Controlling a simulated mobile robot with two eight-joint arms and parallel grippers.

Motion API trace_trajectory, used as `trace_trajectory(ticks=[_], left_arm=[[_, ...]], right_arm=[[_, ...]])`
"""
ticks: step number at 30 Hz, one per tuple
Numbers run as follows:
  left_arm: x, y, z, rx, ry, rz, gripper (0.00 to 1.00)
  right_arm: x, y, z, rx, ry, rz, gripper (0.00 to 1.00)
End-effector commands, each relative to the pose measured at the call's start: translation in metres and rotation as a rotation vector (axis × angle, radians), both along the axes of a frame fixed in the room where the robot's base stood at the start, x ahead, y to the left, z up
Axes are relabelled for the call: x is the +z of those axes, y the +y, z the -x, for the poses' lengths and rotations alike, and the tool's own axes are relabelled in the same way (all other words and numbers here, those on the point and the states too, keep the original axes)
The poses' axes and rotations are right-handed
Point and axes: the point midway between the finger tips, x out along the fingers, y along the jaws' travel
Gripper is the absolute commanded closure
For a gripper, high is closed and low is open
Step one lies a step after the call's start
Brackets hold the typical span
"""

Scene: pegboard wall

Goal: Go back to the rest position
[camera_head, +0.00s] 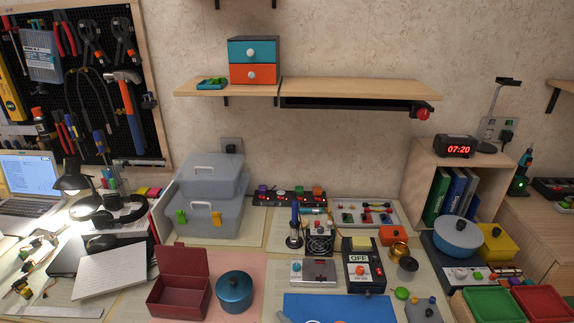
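Neither of my grippers shows clearly in the head view, and I see no arm reaching over the desk. A small pale shape at the bottom edge, by the blue mat (340,306), is too cut off to identify. The desk in front of me holds an open dark red box (180,296), a blue lidded pot (235,291) and a black box marked OFF (362,270).
A wall shelf (225,88) carries a small drawer unit (253,60). A pegboard (85,75) with tools hangs at left. Grey toolboxes (208,215), a laptop (28,180), a lamp (72,183), a clock (456,147) and red and green trays (541,303) crowd the surfaces.

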Motion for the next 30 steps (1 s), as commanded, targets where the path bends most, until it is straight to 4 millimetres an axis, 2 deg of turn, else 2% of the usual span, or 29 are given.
trace_trajectory(ticks=[1,6,12,17,19,30], left_arm=[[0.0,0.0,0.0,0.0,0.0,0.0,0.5],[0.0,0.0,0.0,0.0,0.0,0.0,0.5],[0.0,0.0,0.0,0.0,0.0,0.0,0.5],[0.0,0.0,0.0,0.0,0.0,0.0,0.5],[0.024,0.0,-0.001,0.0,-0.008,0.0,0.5],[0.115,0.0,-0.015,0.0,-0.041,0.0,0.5]], right_arm=[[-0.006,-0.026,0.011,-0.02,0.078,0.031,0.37],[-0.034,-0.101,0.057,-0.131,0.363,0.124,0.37],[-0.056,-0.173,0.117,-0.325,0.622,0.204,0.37],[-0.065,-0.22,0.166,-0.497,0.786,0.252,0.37],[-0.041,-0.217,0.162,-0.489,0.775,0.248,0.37],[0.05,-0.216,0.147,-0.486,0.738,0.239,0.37]])
